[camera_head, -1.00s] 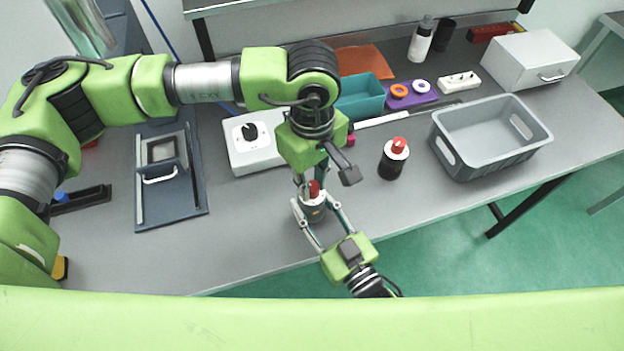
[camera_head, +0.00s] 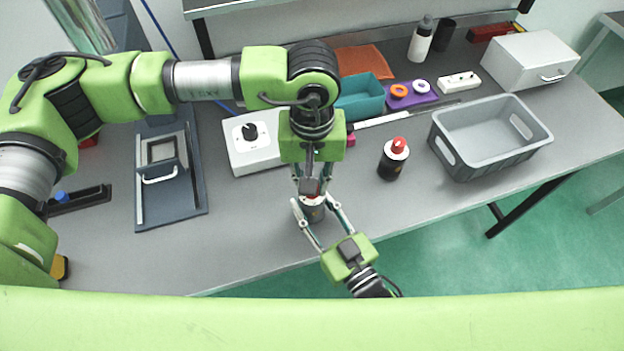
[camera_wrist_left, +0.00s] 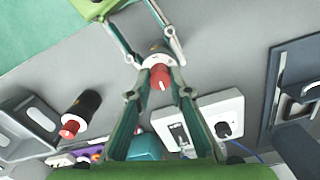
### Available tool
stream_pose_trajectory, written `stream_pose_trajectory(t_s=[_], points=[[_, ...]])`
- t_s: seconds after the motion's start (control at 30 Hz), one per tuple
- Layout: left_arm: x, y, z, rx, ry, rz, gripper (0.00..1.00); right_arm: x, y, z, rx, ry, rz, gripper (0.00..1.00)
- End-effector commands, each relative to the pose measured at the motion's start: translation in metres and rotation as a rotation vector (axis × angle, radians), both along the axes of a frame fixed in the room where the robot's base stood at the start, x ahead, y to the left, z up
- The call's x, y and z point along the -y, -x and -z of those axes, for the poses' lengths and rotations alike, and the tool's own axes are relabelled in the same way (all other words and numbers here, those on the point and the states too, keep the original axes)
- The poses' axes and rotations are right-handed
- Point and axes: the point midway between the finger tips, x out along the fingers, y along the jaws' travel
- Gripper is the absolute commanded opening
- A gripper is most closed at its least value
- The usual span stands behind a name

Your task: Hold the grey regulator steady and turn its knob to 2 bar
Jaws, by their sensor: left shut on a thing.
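The grey regulator (camera_head: 314,213) stands on the bench near its front edge, with a white collar and a red knob on top. My right gripper (camera_head: 314,206) comes in from the front, with one finger on each side of the regulator's body. My left gripper (camera_head: 312,193) points down from above and is shut on the red knob. In the left wrist view the knob (camera_wrist_left: 160,78) shows between the left fingertips, with a white mark on its face. The scale around the knob cannot be read. In the head view the left gripper hides most of the knob.
A black regulator with a red knob (camera_head: 393,160) stands to the right. Behind are a white box with a black dial (camera_head: 256,152) and a teal bin (camera_head: 362,104). A grey crate (camera_head: 543,141) stands further right. A dark sliding fixture (camera_head: 198,190) lies left.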

Motion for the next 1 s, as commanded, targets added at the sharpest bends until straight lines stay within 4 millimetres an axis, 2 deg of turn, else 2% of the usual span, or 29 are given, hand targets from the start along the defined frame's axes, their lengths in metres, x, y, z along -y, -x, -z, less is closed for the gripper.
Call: stream_pose_trajectory(t_s=[0.47, 0.5, 0.57, 0.87, 1.0], points=[[0.0001, -0.0006, -0.0011, 0.002, 0.001, 0.016, 0.00, 0.0006, 0.0004, 0.0020, -0.004, 0.003, 0.001, 0.07], [0.0001, -0.0006, -0.0011, 0.002, 0.001, 0.016, 0.21, 0.0006, 0.0004, 0.0020, -0.004, 0.003, 0.001, 0.07], [0.0001, -0.0005, -0.0010, 0.002, 0.000, 0.016, 0.36, 0.0006, 0.0004, 0.0020, -0.004, 0.003, 0.001, 0.07], [0.0000, -0.0001, -0.0003, 0.001, 0.000, 0.016, 0.36, 0.0005, 0.0004, 0.0020, -0.004, 0.003, 0.000, 0.07], [0.0002, -0.0006, -0.0072, 0.002, 0.001, 0.016, 0.36, 0.0005, 0.0004, 0.0019, -0.004, 0.003, 0.000, 0.07]])
